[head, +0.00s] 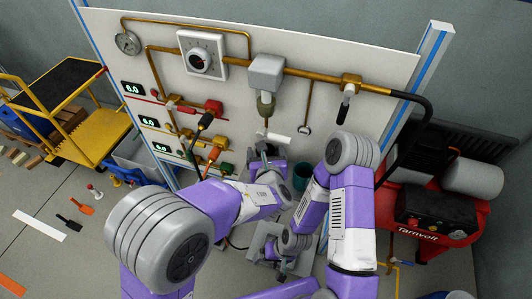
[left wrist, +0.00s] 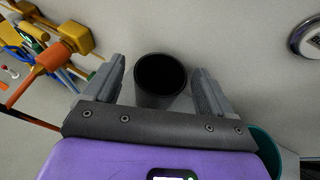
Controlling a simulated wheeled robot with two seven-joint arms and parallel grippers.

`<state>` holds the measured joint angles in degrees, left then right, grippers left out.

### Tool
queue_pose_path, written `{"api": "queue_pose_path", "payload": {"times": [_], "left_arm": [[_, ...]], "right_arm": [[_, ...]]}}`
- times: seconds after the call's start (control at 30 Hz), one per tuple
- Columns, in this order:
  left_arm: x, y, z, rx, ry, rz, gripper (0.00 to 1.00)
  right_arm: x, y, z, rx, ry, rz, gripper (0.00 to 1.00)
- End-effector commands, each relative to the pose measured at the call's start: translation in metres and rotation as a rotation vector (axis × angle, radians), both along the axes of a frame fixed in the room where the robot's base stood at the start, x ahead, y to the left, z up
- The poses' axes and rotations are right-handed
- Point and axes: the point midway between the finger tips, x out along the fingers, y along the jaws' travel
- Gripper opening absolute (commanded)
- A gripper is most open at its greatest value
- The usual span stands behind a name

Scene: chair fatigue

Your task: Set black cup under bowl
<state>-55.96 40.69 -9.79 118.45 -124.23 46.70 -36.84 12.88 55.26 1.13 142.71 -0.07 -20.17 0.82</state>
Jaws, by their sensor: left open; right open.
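The black cup (left wrist: 160,85) is between the spread fingers of my left gripper (left wrist: 160,76) in the left wrist view, with its dark mouth visible. A gap shows beside the cup, so the fingers are not closed on it. The cup is mostly hidden there. My right gripper (head: 279,258) is open, low at the front centre, partly hidden by my arms.
A teal cup (head: 302,176) stands right of my left gripper; it also shows in the left wrist view (left wrist: 268,150). The wall board (head: 350,60) carries pipes and valves. A red compressor (head: 440,222) is at right, a yellow cart (head: 95,120) at left.

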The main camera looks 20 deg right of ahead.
Motion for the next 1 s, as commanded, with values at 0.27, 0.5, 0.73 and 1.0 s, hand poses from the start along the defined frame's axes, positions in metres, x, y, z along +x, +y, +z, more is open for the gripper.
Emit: {"api": "queue_pose_path", "payload": {"times": [0.27,0.5,0.73,1.0], "left_arm": [[-0.013,0.002,0.009,-0.001,0.000,-0.002,0.85],[-0.061,0.011,0.030,-0.001,-0.001,-0.004,0.85],[-0.097,0.019,0.045,-0.001,0.000,-0.003,0.85],[-0.109,0.022,0.048,0.000,-0.001,0.000,0.85]], "right_arm": [[0.000,0.000,0.007,0.000,0.000,0.000,0.92],[0.000,0.000,0.017,0.000,0.000,0.000,0.92],[0.000,0.000,0.025,0.000,0.000,0.000,0.92],[0.000,0.000,0.027,0.000,0.000,0.000,0.92]]}}
